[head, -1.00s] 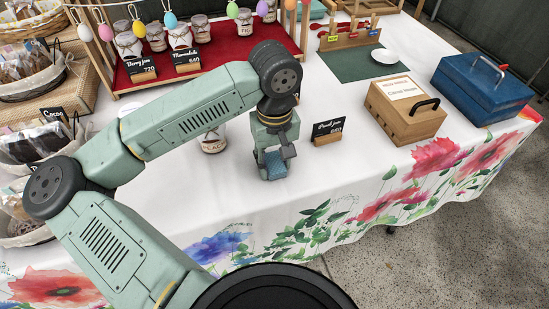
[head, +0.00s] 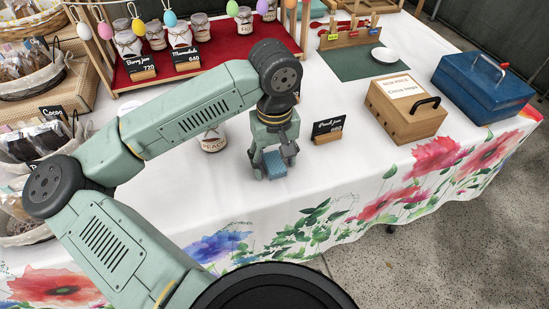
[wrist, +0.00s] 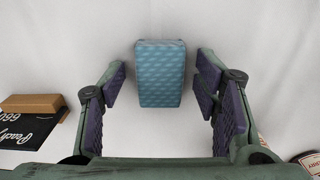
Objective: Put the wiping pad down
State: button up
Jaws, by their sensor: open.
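The wiping pad (wrist: 160,74) is a blue, textured block. It lies on the white tablecloth between the spread fingers of my gripper (wrist: 160,98), with a gap on each side in the wrist view. In the head view the pad (head: 275,165) shows between the fingertips of my gripper (head: 274,170), close to the table's front edge. My gripper points down and is open, holding nothing.
A wooden box (head: 405,110) and a blue metal box (head: 484,88) are farther right. Bare cloth lies in front.

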aim_at(274, 163)
notch_tip(274, 163, up, 12)
jog(key=b, duration=0.1)
jog(key=shift+s, duration=0.1)
dwell(0.6)
